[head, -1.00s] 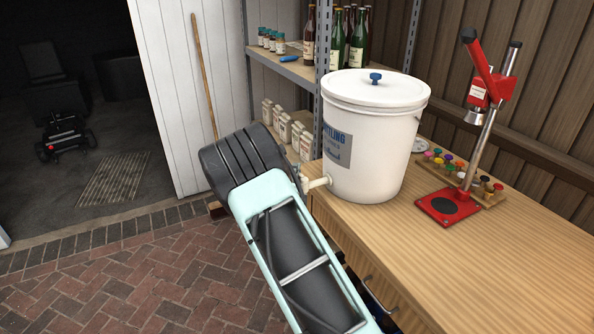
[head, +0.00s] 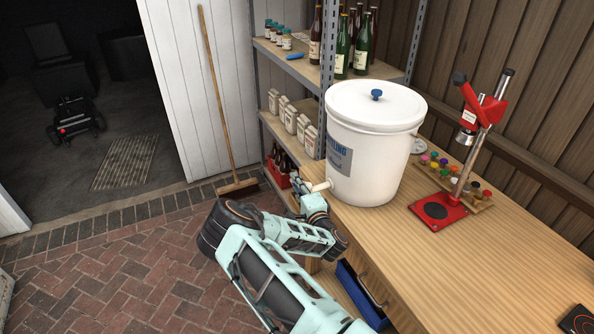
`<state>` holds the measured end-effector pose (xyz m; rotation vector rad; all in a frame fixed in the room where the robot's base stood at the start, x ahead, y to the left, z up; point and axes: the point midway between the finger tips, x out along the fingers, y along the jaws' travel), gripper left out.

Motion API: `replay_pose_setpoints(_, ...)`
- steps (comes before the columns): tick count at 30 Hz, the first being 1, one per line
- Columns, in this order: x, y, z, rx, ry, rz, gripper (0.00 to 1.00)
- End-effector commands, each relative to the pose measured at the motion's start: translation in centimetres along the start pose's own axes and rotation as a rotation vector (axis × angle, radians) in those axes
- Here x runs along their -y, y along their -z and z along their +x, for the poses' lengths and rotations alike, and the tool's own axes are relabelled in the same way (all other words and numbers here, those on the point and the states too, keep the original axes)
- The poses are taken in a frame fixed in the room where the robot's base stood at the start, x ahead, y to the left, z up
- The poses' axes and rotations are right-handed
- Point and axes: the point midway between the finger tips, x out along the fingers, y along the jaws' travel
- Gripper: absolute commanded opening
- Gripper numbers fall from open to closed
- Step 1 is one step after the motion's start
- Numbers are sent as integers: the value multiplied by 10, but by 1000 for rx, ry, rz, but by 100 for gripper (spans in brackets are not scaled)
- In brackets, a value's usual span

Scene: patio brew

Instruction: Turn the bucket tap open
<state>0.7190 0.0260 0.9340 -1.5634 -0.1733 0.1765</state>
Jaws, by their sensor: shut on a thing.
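The white bottling bucket (head: 372,155) stands upright on the wooden bench (head: 440,260), its lid on with a blue knob. Its pale tap (head: 319,186) sticks out low on the left side, past the bench edge. My gripper (head: 306,190) is at the outer end of the tap and is shut on it; the fingers are small and partly hidden by my wrist. Which part of the tap lies between the fingers, and how far it is turned, I cannot tell.
A red bench capper (head: 440,207) stands right of the bucket beside a rack of coloured caps (head: 455,180). A metal shelf (head: 285,65) with bottles and packets is behind. A red crate (head: 277,178) and a blue crate (head: 362,296) sit low by the bench. Brick floor is open at left.

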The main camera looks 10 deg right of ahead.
Motion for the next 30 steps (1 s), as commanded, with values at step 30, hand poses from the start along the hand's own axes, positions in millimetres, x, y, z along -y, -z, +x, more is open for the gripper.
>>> replay_pose_setpoints(30,-3,-12,-27,672,-2,0,0)
